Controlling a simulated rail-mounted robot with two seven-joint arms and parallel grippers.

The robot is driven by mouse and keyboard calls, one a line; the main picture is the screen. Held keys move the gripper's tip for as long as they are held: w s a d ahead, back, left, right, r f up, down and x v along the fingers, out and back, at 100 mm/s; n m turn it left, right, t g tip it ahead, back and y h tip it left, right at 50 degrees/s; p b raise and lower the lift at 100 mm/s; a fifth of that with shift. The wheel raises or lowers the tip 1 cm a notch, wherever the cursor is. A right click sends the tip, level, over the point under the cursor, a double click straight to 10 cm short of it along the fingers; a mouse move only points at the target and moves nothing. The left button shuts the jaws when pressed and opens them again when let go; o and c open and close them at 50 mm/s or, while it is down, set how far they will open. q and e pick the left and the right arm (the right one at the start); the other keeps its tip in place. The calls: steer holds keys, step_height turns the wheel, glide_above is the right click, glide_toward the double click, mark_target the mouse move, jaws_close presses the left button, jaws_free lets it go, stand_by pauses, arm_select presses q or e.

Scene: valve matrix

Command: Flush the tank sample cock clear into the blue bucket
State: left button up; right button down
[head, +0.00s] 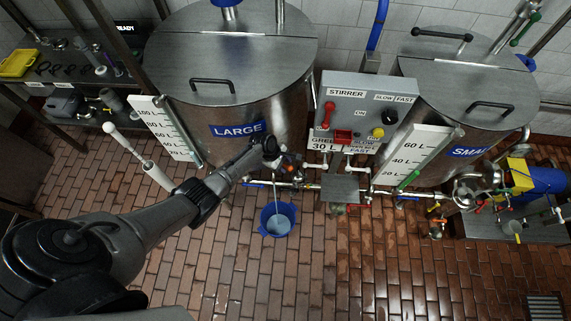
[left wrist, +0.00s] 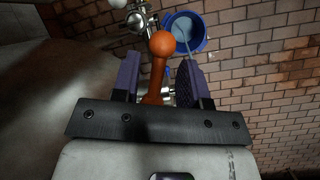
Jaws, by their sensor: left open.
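The blue bucket (head: 266,228) stands on the brick floor below the LARGE tank (head: 190,120), with some pale liquid in it. A thin pale stream appears to run down into it from the pipework under the tank. My left gripper (head: 272,150) is at the tank's lower front and partly hides the cock. In the left wrist view, its purple fingers (left wrist: 160,82) are open, one on each side of an orange ball-ended lever (left wrist: 161,47). I cannot tell whether they touch it. The bucket (left wrist: 201,42) also shows beyond the right finger. My right gripper is not in view.
A stirrer control box (head: 365,110) stands between the LARGE and SMALL (head: 440,90) tanks. A horizontal pipe run (head: 310,186) with several valves passes below it. A blue pump (head: 540,178) is at the right. The wet brick floor in front is mostly clear.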

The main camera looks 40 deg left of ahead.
arm_select(q)
steer(key=d+r+p, duration=0.2)
steer(key=d+r, duration=0.8)
steer(key=d, duration=0.1)
steer(key=shift+d+r+p, duration=0.4)
